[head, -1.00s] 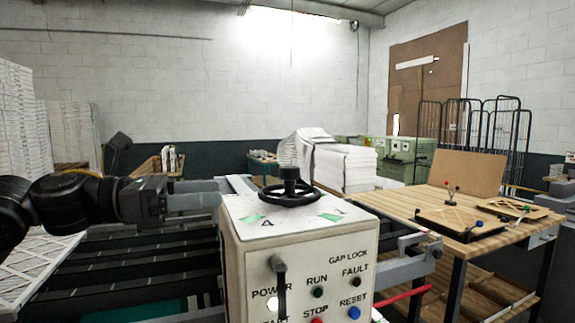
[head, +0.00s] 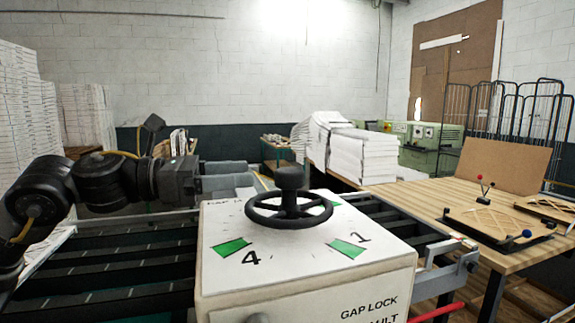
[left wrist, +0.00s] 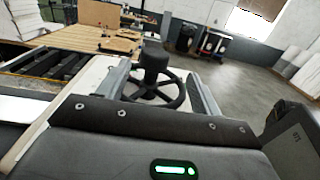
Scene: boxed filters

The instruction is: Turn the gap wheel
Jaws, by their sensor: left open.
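The gap wheel (head: 289,209) is a black handwheel with an upright hub knob (head: 290,178), lying flat on top of a white control box (head: 225,270). Green marks with the numbers 4 and 1 show on the box top. My left gripper (head: 250,181) comes in from the left, its grey fingers pointing right toward the wheel. In the left wrist view the gap wheel (left wrist: 153,85) shows between the spread, empty fingers, ahead of the palm. I cannot tell whether the fingertips reach past the rim. My right gripper is not in view.
A wooden workbench (head: 428,205) with frames and a brown board (head: 505,165) stands on the right. Stacked white filters (head: 360,160) lie behind the box. Dark conveyor bars (head: 120,265) run under my left arm. A metal bracket (head: 455,262) juts out right of the box.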

